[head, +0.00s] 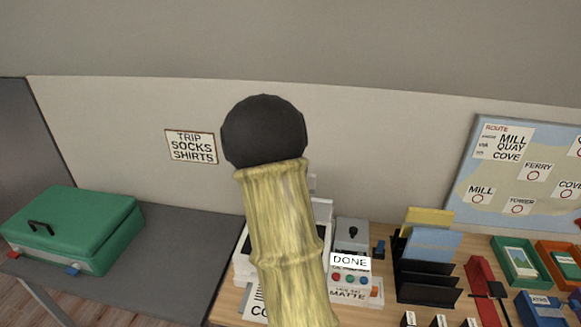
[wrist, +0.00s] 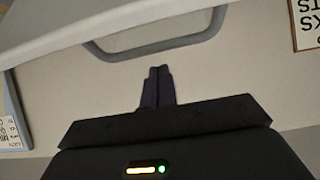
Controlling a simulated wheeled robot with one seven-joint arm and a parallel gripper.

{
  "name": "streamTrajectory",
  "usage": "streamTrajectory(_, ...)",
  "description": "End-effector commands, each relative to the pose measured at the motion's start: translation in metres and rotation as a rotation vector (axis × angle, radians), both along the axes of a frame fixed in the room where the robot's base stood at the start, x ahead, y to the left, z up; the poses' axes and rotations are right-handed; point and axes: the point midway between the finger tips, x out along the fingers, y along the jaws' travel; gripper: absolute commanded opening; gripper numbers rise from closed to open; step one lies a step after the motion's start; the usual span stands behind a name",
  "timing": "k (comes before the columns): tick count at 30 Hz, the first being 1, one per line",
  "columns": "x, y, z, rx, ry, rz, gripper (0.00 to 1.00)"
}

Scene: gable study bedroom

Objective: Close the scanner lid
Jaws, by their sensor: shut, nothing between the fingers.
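The scanner (head: 244,268) is a white box on the wooden desk in the head view, mostly hidden behind my arm. A white raised part that looks like its open lid (head: 322,212) shows just right of my arm. In the wrist view a pale panel, seemingly the lid (wrist: 60,22), crosses the top, with a grey bar handle (wrist: 160,52) along its edge. My gripper (wrist: 158,72) is shut and empty, its dark fingertips just below the handle in the picture. I cannot tell whether they touch it. The head view does not show my gripper.
Right of the scanner stand a grey device (head: 351,233) with buttons and a DONE label, a black file rack (head: 428,287) and trays (head: 515,262). A green case (head: 75,225) lies on the dark table at left. A wall sign (head: 191,146) hangs behind.

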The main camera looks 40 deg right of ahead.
Motion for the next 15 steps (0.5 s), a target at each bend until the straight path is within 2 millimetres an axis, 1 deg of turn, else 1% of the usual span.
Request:
streamTrajectory(3,-0.0066,0.0068,-0.0078,0.002,0.000,-0.002,0.00)
streamTrajectory(6,-0.0087,0.0099,-0.0104,0.001,-0.001,-0.002,0.00)
streamTrajectory(15,-0.0091,0.0109,-0.0110,0.001,-0.001,-0.001,0.00)
